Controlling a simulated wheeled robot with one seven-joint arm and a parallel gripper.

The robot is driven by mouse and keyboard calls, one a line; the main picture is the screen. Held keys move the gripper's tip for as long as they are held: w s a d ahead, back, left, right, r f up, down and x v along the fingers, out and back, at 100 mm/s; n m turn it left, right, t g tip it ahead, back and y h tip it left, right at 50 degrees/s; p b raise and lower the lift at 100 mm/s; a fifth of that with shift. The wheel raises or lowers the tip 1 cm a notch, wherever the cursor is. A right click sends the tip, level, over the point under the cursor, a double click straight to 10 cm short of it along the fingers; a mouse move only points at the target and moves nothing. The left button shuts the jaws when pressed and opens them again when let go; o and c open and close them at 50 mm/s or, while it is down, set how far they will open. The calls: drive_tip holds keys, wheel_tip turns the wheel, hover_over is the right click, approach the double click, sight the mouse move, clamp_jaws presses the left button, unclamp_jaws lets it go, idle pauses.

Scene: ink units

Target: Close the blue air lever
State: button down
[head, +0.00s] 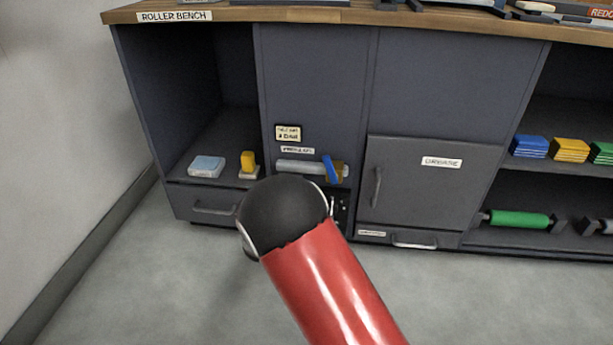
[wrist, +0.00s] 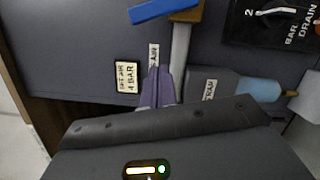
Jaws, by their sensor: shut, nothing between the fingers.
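In the wrist view the blue lever (wrist: 165,8) is at the top edge, partly cut off, crosswise to the pipe (wrist: 180,48) beside the brass valve (wrist: 187,14). My gripper (wrist: 157,75) is shut and empty. Its fingertips point at the panel, below the lever in that picture and apart from it, close to the pipe. In the head view my arm hides the gripper.
A yellow pressure label (wrist: 127,76) is on the panel. A black gauge panel (wrist: 268,22) and a pale blue bowl (wrist: 259,91) are to the right in the wrist view. A grey door (head: 415,185) is right of the recess. Open floor lies in front.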

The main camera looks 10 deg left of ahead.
drive_tip(key=v, duration=0.5)
drive_tip(key=shift+s+f, duration=0.1)
drive_tip(key=shift+s, duration=0.05)
